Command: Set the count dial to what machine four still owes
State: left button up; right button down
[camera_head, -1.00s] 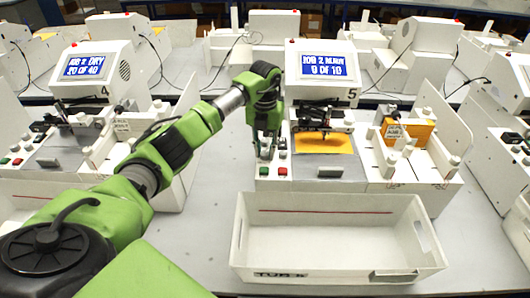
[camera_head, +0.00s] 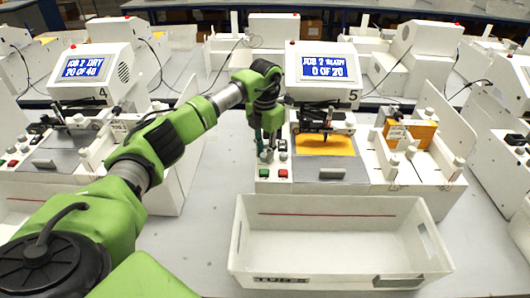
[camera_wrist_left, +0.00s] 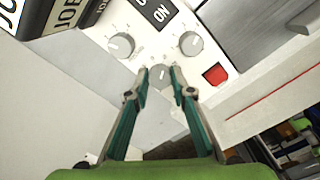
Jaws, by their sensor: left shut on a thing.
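Machine four (camera_head: 92,75), at the left, has a screen (camera_head: 83,66) that appears to read "JOB 2 DRY, 20 OF 40". Machine five (camera_head: 310,172) has a screen (camera_head: 324,68) reading "JOB 2 READY, 0 OF 20". My left gripper (camera_head: 266,155) is at the left front of machine five's control panel. In the left wrist view its fingertips (camera_wrist_left: 160,71) are shut on a small grey dial, the count dial (camera_wrist_left: 160,77). The dial's pointer is hard to read. My right gripper is not in view.
Two other grey knobs (camera_wrist_left: 121,44) (camera_wrist_left: 190,43) and a red button (camera_wrist_left: 215,74) sit close to the fingertips. A white tub (camera_head: 340,250) stands in front of machine five. Yellow paper (camera_head: 325,144) lies under the plotter's pen carriage.

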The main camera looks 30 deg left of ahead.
aim_at(265, 155)
pick_arm(q)
jog(key=o, duration=1.1)
notch_tip(265, 155, up, 12)
jog(key=shift+r, duration=0.1)
dwell(0.4)
